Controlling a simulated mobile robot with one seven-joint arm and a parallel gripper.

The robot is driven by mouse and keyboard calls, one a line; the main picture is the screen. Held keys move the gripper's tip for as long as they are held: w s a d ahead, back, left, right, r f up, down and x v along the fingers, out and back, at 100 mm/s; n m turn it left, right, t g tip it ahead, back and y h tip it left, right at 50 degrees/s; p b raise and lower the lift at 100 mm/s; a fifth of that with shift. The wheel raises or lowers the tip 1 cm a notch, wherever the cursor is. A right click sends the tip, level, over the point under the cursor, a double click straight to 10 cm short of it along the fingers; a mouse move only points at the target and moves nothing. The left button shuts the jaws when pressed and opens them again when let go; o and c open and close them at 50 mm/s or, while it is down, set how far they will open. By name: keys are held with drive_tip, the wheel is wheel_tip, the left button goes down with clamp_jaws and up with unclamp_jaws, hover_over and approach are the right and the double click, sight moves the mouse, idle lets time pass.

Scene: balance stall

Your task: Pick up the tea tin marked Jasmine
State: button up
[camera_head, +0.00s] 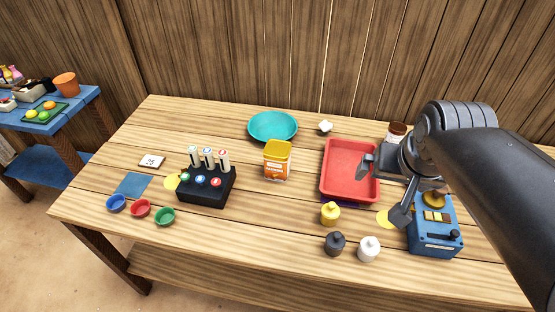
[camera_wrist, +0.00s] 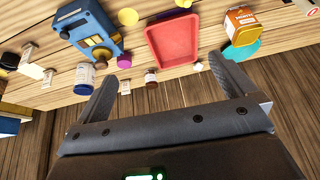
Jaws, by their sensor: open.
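An orange tin with a yellow lid and a white label (camera_head: 277,160) stands upright mid-table; it also shows at the upper right of the wrist view (camera_wrist: 242,27). Its lettering is too small to read for certain, so I cannot confirm Jasmine. My gripper (camera_head: 384,190) is open and empty, above the right part of the table near the red tray (camera_head: 349,191). It is apart from the tin, to its right. In the wrist view the two fingers of my gripper (camera_wrist: 163,70) are spread wide with nothing held between them.
A teal bowl (camera_head: 273,126) is behind the tin, and a black stand with tubes (camera_head: 207,190) is to its left. A blue scale-like device (camera_head: 434,238) is at right. Yellow, black (camera_head: 335,244) and white weights stand in front.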

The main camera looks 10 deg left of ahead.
drive_tip(key=w+a+f, duration=0.1)
drive_tip(key=w+a, duration=0.4)
drive_tip(key=w, duration=0.3)
hover_over(278, 153)
drive_tip(key=s, duration=0.2)
drive_tip(key=shift+g, duration=0.4)
drive_tip(key=f, duration=1.3)
drive_tip(key=shift+w+a+f, duration=0.1)
drive_tip(key=shift+w+a, duration=0.1)
drive_tip(key=shift+w, duration=0.05)
drive_tip(key=shift+w+a+f, duration=0.15)
drive_tip(key=shift+a+f, duration=0.1)
drive_tip(key=shift+f, duration=0.05)
drive_tip(key=x, duration=1)
drive_tip(key=shift+w+d+f, duration=0.2)
drive_tip(key=shift+d+f, duration=0.05)
drive_tip(key=c, duration=1.2)
